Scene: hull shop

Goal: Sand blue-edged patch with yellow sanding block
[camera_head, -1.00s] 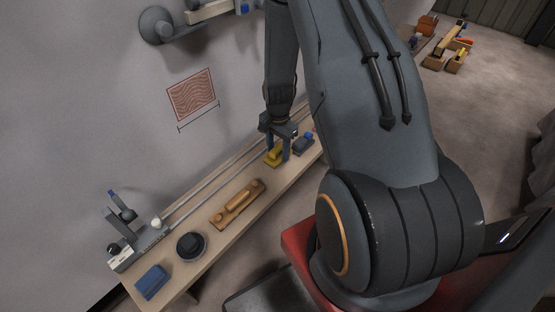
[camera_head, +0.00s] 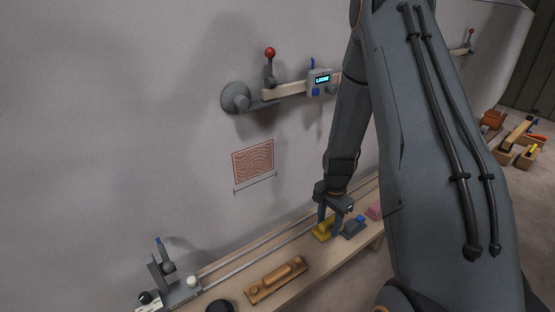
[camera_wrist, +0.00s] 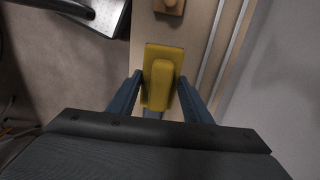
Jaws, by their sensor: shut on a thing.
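The yellow sanding block (camera_head: 320,233) is on the wooden shelf along the wall. It also shows in the wrist view (camera_wrist: 163,62), between my two blue fingers. My gripper (camera_head: 330,226) points down and is shut on the block; I cannot tell any gap between block and shelf. A wavy-grained, reddish patch (camera_head: 253,160) is on the grey wall, left of and above my gripper. Its edge looks red, with a dark bracket line below it. No blue-edged patch shows.
A blue-grey block (camera_head: 352,229) and a pink block (camera_head: 374,211) are right of my gripper on the shelf (camera_head: 235,291). A wooden long-handled block (camera_head: 276,281) lies to the left. A wall-mounted bar with a display box (camera_head: 319,82) sits above.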

